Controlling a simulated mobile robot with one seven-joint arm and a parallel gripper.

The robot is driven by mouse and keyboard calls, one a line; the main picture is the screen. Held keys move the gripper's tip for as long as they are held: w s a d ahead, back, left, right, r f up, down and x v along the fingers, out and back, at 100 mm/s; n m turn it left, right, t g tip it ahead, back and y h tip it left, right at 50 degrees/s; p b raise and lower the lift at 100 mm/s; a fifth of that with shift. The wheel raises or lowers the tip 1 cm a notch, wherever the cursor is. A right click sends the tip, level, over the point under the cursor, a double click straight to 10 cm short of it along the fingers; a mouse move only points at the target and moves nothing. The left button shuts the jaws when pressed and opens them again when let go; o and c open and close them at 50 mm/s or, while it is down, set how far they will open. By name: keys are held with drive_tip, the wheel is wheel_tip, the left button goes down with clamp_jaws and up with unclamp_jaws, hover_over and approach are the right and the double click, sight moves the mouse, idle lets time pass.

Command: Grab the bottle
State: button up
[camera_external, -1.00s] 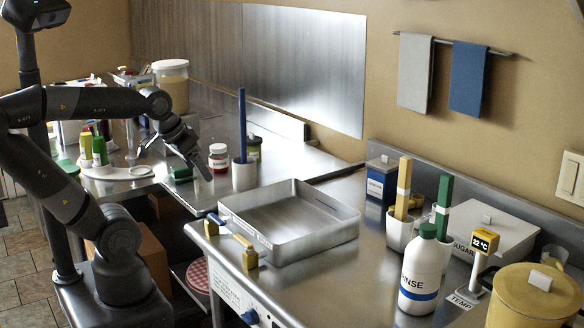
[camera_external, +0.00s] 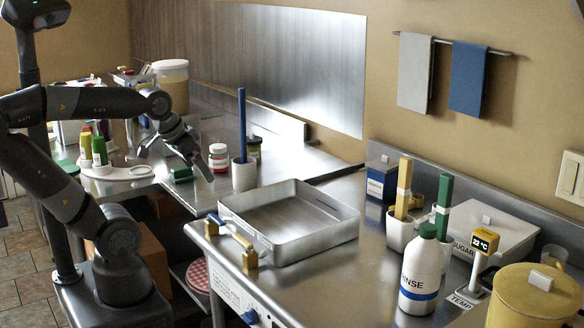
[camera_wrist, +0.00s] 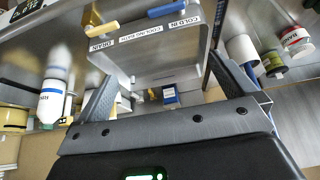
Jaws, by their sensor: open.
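The white rinse bottle (camera_external: 422,272) has a green cap and a blue band. It stands upright on the steel counter at the front right of the external view. It also shows at the left of the wrist view (camera_wrist: 54,98), where it appears cap-down. My gripper (camera_external: 175,163) is open and empty, with its fingers spread, at the left over the far counter. It is well apart from the rinse bottle, with the steel basin between them. Smaller yellow and green bottles (camera_external: 99,150) stand on a white tray left of my gripper.
The steel basin (camera_external: 305,246) is empty, with handles at its front. White cups with upright sticks (camera_external: 400,231), a sugar box (camera_external: 492,228), a thermometer stand (camera_external: 478,262) and a yellow pot (camera_external: 530,300) surround the bottle's back and right. Counter left of the bottle is clear.

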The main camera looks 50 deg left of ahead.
drive_tip(key=w+d+r+m+h, duration=0.1)
drive_tip(key=w+d+r, duration=0.6)
drive_tip(key=w, duration=0.5)
drive_tip(key=m+g, duration=0.1)
drive_tip(key=m, duration=0.2)
hover_over(422, 238)
drive_tip(key=s+a, duration=0.2)
drive_tip(key=s, duration=0.1)
wheel_tip(422, 238, down, 4)
drive_tip(key=f, duration=0.1)
drive_tip(key=x, duration=1)
drive_tip(key=shift+w+a+f, duration=0.1)
drive_tip(key=shift+w, duration=0.1)
drive_tip(key=c, duration=2)
